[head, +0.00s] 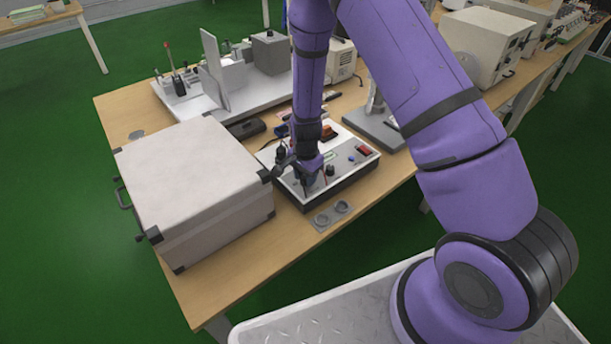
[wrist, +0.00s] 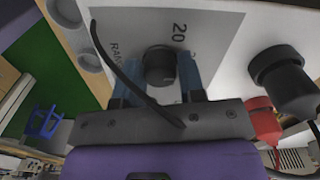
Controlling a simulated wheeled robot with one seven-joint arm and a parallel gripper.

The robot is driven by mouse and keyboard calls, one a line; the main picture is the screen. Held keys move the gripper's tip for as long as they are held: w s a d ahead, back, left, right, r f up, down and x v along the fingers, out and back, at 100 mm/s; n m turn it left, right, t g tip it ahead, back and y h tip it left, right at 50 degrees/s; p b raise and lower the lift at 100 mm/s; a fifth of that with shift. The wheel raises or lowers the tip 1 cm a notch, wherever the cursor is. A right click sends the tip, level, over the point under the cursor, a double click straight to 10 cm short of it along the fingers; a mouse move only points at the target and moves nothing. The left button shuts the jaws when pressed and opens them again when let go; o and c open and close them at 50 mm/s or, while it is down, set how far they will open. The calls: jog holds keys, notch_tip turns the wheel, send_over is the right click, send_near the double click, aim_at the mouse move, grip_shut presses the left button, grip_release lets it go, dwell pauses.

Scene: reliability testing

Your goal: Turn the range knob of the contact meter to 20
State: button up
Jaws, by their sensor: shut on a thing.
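The contact meter (head: 352,176) is a box with a light panel and dark sides, standing on the wooden bench. In the wrist view its pale panel (wrist: 220,25) carries a printed "20" and part of a range label. The round black range knob (wrist: 159,66) sits beside the "20". My gripper (wrist: 158,80) is shut on the knob, one blue fingertip on each side of it. In the head view my gripper (head: 308,168) is down at the meter's panel and hides the knob. I cannot tell which mark the knob points to.
A black terminal (wrist: 282,78) and a red terminal (wrist: 263,122) stand close to the right of my gripper. A black cable (wrist: 125,72) crosses in front of it. A large pale case (head: 190,185) stands left of the meter. Two grey round cups (head: 332,214) lie in front.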

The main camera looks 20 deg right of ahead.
jog(key=n, duration=1)
jog(key=shift+n, duration=0.4)
dwell(0.4)
jog(key=o, duration=0.9)
notch_tip(320, 180, up, 11)
jog(key=shift+f, duration=0.1)
dwell(0.4)
